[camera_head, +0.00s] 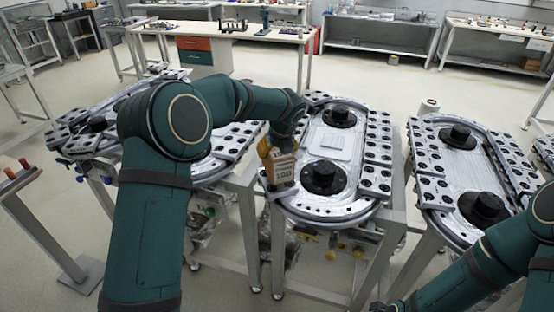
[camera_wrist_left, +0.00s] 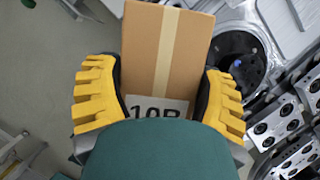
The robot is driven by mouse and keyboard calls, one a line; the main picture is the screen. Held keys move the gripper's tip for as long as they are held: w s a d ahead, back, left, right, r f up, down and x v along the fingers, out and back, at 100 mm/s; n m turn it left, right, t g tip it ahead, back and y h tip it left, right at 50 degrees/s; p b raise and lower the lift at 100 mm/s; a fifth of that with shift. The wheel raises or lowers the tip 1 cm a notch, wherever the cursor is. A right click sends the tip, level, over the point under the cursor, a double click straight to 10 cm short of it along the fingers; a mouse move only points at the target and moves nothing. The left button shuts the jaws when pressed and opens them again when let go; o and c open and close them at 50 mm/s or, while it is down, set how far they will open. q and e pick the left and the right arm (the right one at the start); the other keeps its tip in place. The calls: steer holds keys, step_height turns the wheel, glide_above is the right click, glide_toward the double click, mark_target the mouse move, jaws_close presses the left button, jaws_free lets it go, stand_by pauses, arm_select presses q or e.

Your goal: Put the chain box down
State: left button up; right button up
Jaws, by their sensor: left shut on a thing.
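The chain box (camera_head: 284,170) is a brown cardboard box with a pale label. My left gripper (camera_head: 272,155) is shut on it, and the box is at the left edge of the middle ring track (camera_head: 335,215). In the left wrist view, the yellow fingers of my left gripper (camera_wrist_left: 160,100) press on both sides of the box (camera_wrist_left: 165,50), which has a tape strip and a label with partly hidden print. I cannot tell whether the box touches the track. My right arm is at the lower right of the head view; its gripper cannot be made out.
Black round hubs (camera_head: 323,177) stand on the middle track close to the box. Another ring track (camera_head: 460,170) is on the right, and one is on the left behind my left arm. A workbench (camera_head: 225,28) stands at the back. Floor shows between the tracks.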

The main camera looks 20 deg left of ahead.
arm_select(q)
step_height(320, 180, down, 3)
steer(key=shift+w+f, duration=0.1)
steer(key=o, duration=1.2)
steer(key=shift+o, duration=0.2)
steer(key=p+v, duration=0.1)
steer(key=v, duration=1.1)
